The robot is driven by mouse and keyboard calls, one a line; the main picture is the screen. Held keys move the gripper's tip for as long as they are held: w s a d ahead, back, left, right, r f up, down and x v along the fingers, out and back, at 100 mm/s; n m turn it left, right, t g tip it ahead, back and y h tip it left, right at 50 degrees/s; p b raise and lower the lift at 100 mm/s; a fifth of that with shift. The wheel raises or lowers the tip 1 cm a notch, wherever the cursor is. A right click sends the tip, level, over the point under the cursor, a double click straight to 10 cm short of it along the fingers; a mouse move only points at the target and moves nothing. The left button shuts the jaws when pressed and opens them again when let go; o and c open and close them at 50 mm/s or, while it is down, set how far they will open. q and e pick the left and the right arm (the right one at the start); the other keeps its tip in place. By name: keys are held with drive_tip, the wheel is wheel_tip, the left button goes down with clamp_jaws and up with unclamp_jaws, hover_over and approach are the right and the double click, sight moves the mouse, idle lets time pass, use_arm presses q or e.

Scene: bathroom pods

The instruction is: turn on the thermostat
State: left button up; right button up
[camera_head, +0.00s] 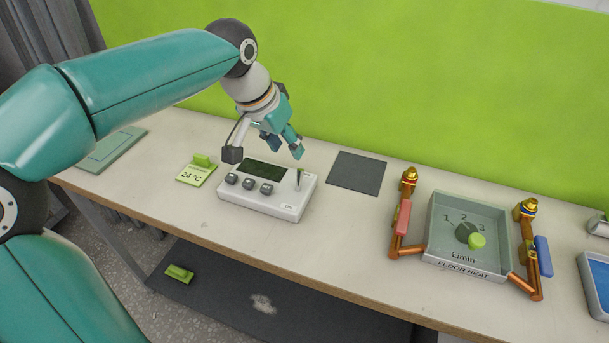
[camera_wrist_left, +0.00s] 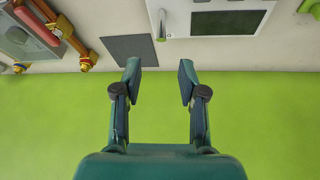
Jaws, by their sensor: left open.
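The thermostat (camera_head: 285,208) is a white box on the bench, with a dark blank screen (camera_head: 264,169), several dark grey knobs (camera_head: 248,184) along its front and a small upright lever (camera_head: 299,179) at its right end. My left gripper (camera_head: 284,149) is open and empty, above and behind the box, near its back right side. In the left wrist view the thermostat (camera_wrist_left: 258,19) is cut off by the top edge, with the lever (camera_wrist_left: 162,22) above the gap between my open fingertips (camera_wrist_left: 160,68). No contact shows. My right gripper is not in view.
A green card reading 24 °C (camera_head: 196,174) stands left of the box. A dark flat square (camera_head: 357,173) lies to its right. Further right are the FLOOR HEAT dial box (camera_head: 465,262), copper pipes (camera_head: 408,250) and a blue tray (camera_head: 596,280). A green wall (camera_head: 400,80) is behind.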

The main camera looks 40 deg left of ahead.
sight(299, 171)
use_arm(q)
drive_tip(key=x, duration=1.2)
drive_tip(key=shift+s+a+f+b, duration=0.1)
drive_tip(key=shift+s+f+b, duration=0.1)
drive_tip(key=shift+b, duration=0.15)
